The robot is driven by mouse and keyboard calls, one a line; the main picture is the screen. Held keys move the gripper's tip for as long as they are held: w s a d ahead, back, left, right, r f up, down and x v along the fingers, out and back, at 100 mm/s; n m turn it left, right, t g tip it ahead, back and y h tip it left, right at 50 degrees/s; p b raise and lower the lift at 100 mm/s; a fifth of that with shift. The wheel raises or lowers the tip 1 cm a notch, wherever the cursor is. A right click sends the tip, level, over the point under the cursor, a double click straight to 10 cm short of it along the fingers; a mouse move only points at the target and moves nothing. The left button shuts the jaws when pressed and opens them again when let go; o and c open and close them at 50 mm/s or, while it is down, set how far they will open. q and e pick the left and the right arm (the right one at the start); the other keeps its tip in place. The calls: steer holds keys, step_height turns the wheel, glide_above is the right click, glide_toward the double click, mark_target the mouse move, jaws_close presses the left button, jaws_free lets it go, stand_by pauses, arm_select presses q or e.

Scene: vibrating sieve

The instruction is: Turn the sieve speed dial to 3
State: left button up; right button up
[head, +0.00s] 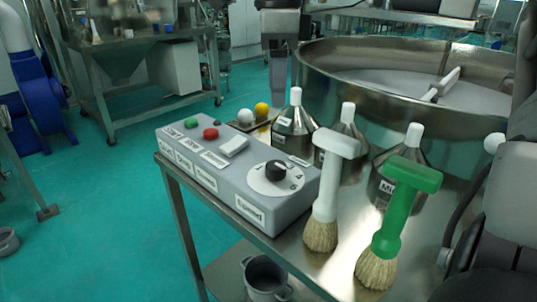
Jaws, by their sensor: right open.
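The speed dial is a black knob (276,171) on a white round scale (259,184), on top of the right end of the grey control box (222,177). A label reading "Speed" is on the box's front below it. The scale's figures are too small to read, and I cannot tell where the knob points. My right gripper (470,262) is at the lower right edge, partly cut off, well to the right of the dial and apart from it. Its fingers are hard to make out. Nothing is seen held in it. My left gripper is not in view.
A white-handled brush (328,190) and a green-handled brush (390,220) stand close right of the box. Several metal flasks (296,122) stand behind. The large round sieve (330,72) is at the back. The box also has a green button (193,123), red button (211,133) and white switch (233,146).

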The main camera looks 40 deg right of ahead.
mark_target(276, 165)
step_height(276, 165, down, 15)
steer(key=shift+r, duration=0.1)
stand_by(0.4)
steer(key=c, duration=1)
